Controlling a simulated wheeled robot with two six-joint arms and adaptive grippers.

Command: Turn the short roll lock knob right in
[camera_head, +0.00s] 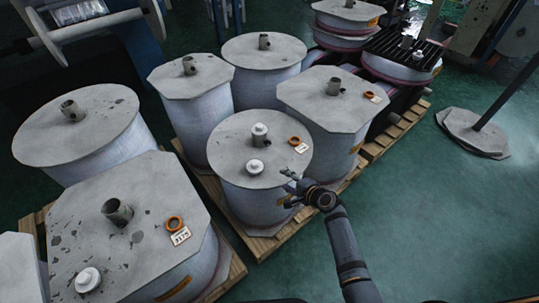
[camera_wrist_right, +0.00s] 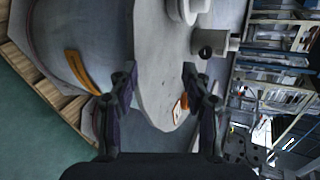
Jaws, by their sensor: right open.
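A short round roll with a grey top disc (camera_head: 225,140) stands on a pallet in the middle of the head view. Two white knobs sit on its disc, one at the back (camera_head: 260,129) and one at the front (camera_head: 255,166); I cannot tell which is the lock knob. A short pipe stub stands between them. My right gripper (camera_head: 291,179) is open and empty at the disc's right front edge, apart from both knobs. In the right wrist view, the open fingers (camera_wrist_right: 158,78) straddle the disc's edge, and a white knob (camera_wrist_right: 182,10) shows at the top. My left gripper is not in view.
An orange ring (camera_head: 295,141) and a small tag (camera_head: 302,148) lie on the same disc. Other rolls crowd close behind and to the left, one with a white knob (camera_head: 88,280).

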